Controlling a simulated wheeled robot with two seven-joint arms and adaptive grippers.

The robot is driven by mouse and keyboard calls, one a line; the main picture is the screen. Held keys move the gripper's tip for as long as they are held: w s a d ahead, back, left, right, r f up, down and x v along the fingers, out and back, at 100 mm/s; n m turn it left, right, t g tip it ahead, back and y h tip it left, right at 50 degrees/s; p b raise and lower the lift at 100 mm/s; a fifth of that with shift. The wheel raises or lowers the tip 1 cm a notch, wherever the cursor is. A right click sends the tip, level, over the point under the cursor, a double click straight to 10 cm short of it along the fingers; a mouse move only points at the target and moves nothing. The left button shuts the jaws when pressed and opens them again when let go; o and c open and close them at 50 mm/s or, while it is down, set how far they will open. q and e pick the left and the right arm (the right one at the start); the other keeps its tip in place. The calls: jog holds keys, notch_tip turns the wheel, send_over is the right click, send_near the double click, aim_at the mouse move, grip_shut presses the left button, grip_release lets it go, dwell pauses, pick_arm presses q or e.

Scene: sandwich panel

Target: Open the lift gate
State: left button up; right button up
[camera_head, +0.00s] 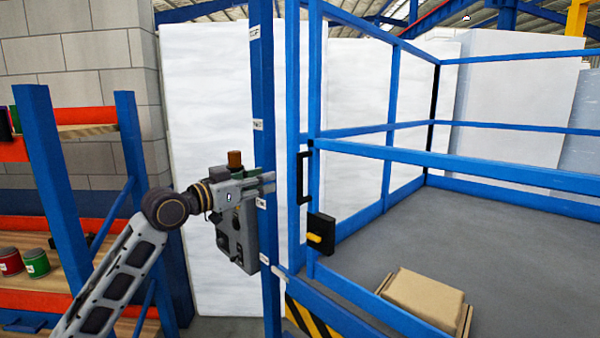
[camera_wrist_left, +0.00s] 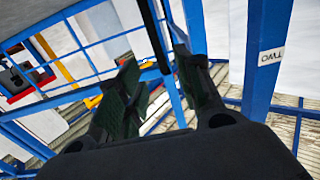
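The lift gate (camera_head: 450,163) is a blue railing frame on the right side of the head view. It has a vertical black handle (camera_head: 300,178) on its near post and a black latch box (camera_head: 321,236) with a yellow knob below. My left gripper (camera_head: 272,182) is at handle height, just left of the handle and beside the tall blue post. In the left wrist view its fingers (camera_wrist_left: 158,62) stand apart, and a black bar that looks like the handle (camera_wrist_left: 153,30) runs between or beyond them. Contact cannot be told. My right gripper is not in view.
A grey control box (camera_head: 238,238) hangs beside the blue post (camera_head: 263,110), below my left gripper. A cardboard box (camera_head: 424,296) lies on the grey platform floor (camera_head: 395,245). A shelf rack with paint cans (camera_head: 37,262) stands at left.

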aim_at(298, 172)
pick_arm(q)
jog(key=shift+s+d+f, duration=0.15)
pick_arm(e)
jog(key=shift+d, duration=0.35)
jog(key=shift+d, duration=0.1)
pick_arm(q)
jog(key=shift+p+x, duration=1.65)
jog(key=shift+x, duration=3.95)
jog(key=shift+p+x, duration=0.3)
jog(key=shift+x, duration=1)
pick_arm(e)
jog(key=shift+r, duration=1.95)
pick_arm(q)
jog(key=shift+s, duration=0.1)
jog(key=c, duration=0.7)
grip_shut()
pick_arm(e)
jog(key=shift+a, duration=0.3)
